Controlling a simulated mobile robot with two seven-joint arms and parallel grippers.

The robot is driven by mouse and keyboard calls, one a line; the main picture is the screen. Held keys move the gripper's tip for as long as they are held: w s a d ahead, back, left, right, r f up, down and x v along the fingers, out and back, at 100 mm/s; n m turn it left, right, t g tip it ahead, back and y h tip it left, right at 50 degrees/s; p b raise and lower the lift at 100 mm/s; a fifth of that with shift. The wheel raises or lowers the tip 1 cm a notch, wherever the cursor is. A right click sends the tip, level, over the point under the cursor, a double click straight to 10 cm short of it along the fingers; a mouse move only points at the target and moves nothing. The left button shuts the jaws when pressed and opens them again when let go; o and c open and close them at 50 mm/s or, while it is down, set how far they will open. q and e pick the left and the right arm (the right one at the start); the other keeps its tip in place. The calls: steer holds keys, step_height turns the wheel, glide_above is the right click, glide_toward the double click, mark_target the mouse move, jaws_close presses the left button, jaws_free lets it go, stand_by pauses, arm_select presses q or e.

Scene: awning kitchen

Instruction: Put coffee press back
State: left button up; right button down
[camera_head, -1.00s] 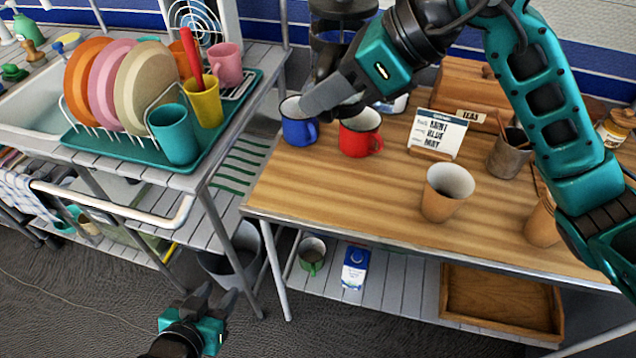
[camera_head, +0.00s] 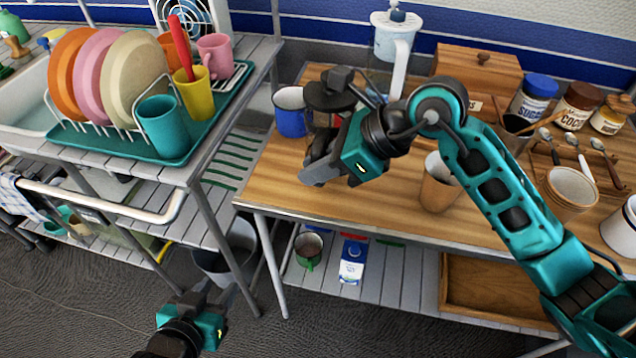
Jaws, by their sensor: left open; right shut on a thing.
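The coffee press (camera_head: 330,97), with a dark round lid and knob, is over the left part of the wooden table, right of the blue mug (camera_head: 290,112). My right gripper (camera_head: 318,172) is in front of it and shut, apparently on the press's handle; the arm hides the grip and most of the press body. I cannot tell whether the press touches the tabletop. My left gripper (camera_head: 212,292) is open and empty, low over the floor at the bottom left.
A tan cup (camera_head: 438,183) stands under my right arm. A teal rack tray (camera_head: 115,146) with plates and cups is at left. The table's front left is clear.

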mark_target(318, 185)
step_height(318, 185, down, 3)
steer(key=shift+f+b, duration=0.2)
steer(key=shift+b, duration=0.1)
steer(key=shift+f, duration=0.3)
arm_select(q)
steer(key=shift+w+d+r, duration=0.1)
steer(key=shift+w+d, duration=0.05)
steer(key=shift+d, duration=0.1)
arm_select(e)
steer(key=shift+f, duration=0.15)
steer(key=c, duration=1.1)
jaws_free()
